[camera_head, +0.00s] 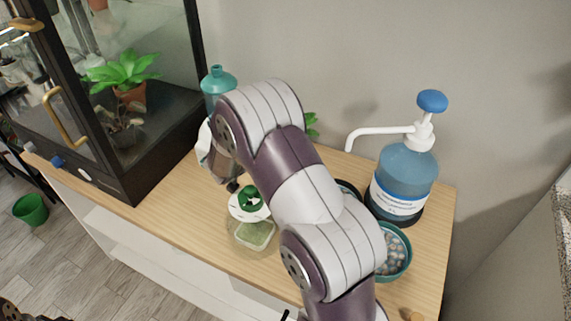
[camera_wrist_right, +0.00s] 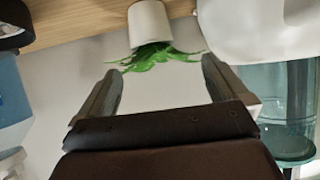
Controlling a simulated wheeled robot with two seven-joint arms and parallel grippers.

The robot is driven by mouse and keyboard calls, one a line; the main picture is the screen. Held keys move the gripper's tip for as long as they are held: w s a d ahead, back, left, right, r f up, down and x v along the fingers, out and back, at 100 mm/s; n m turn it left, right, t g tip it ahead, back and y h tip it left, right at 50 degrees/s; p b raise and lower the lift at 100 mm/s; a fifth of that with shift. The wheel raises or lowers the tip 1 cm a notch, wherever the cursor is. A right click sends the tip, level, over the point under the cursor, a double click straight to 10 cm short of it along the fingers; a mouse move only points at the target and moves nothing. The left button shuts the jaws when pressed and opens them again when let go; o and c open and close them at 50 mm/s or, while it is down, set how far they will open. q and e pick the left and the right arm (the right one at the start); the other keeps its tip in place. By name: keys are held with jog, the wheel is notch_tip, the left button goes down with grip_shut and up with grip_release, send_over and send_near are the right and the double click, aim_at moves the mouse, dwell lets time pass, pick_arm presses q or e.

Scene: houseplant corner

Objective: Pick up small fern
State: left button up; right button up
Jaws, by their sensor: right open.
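The small fern is in a white pot (camera_wrist_right: 150,22) at the top of the right wrist view, where the scene appears upside down. Its green leaves (camera_wrist_right: 160,57) spread below the pot. My right gripper (camera_wrist_right: 161,66) is open, its fingers apart with nothing held between them. The fern lies beyond the fingertips, roughly in line with the gap. In the head view my right arm covers the gripper and most of the plant; only some green leaves (camera_head: 311,122), probably the fern's, show beside the arm. My left gripper is not seen.
A blue pump jug (camera_head: 403,183) stands right of my arm, with a bowl of pebbles (camera_head: 393,252) in front. A teal bottle (camera_head: 217,82) stands behind left. A lidded clear container (camera_head: 255,236) sits near the front. A glass terrarium (camera_head: 130,100) fills the left.

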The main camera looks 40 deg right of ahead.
jog(key=shift+m+g+h, duration=0.3)
jog(key=x, duration=0.4)
jog(key=b+x, duration=0.1)
jog(key=x, duration=0.8)
jog(key=shift+s+d+f, duration=0.2)
jog(key=shift+s+d, duration=0.1)
jog(key=shift+a+r, duration=0.1)
jog(key=shift+r, duration=0.05)
jog(key=shift+c, duration=0.7)
jog(key=shift+s, duration=0.1)
jog(key=c, duration=0.9)
